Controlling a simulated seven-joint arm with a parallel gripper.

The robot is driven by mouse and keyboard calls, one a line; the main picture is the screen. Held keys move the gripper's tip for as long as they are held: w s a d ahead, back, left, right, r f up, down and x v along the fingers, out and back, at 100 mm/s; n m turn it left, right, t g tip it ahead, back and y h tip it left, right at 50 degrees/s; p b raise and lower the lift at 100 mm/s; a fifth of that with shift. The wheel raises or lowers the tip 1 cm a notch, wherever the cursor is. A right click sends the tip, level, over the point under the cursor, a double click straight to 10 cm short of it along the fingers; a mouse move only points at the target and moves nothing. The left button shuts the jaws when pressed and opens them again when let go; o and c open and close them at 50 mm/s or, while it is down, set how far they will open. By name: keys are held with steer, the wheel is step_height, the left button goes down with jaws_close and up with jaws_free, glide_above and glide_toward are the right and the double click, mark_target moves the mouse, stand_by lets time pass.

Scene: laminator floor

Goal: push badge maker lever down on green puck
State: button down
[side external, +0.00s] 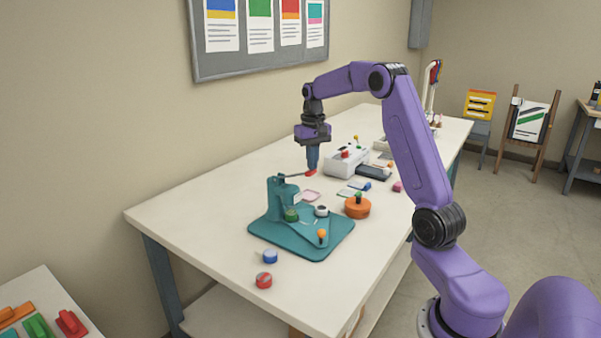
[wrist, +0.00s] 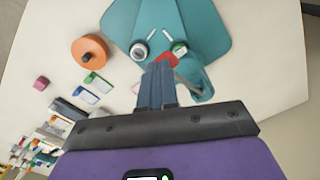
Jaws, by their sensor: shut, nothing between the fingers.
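The teal badge maker (side external: 330,246) stands on the white table, with an upright post at its left back. Its lever (side external: 296,175) sticks out from the post top to the right and ends in a red grip (side external: 310,173). The green puck (side external: 291,215) sits on the base close to the post. My gripper (side external: 312,168) is shut and points down right at the red grip, seemingly touching or just above it. In the wrist view my shut fingers (wrist: 158,72) reach to the red grip (wrist: 168,60), and the teal base (wrist: 205,25) lies beyond.
An orange round piece with a dark knob (side external: 357,207) stands right of the base. Blue (side external: 270,257) and red (side external: 264,280) pucks lie in front. A white laminator (side external: 346,163) and cards are behind. The table's left part is clear.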

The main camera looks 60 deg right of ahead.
step_height(320, 180, down, 8)
stand_by(1.6)
steer(key=shift+r, duration=5.55)
steer(key=s+a+n, duration=0.4)
steer(key=a, duration=0.9)
steer(key=s+a+n, duration=0.4)
steer(key=s+a, duration=0.1)
steer(key=a, duration=0.7)
steer(key=s+a+f+n, duration=0.1)
steer(key=s+a+n, duration=0.1)
steer(key=s, duration=0.6)
steer(key=s+a+f+n, duration=0.2)
steer(key=s+n, duration=0.3)
steer(key=s, duration=0.3)
steer(key=s+a+f+n, duration=0.2)
steer(key=s+n, duration=0.1)
steer(key=s, duration=0.5)
steer(key=shift+a+f+n, duration=0.15)
steer(key=shift+f+n, duration=0.1)
steer(key=shift+n, duration=0.05)
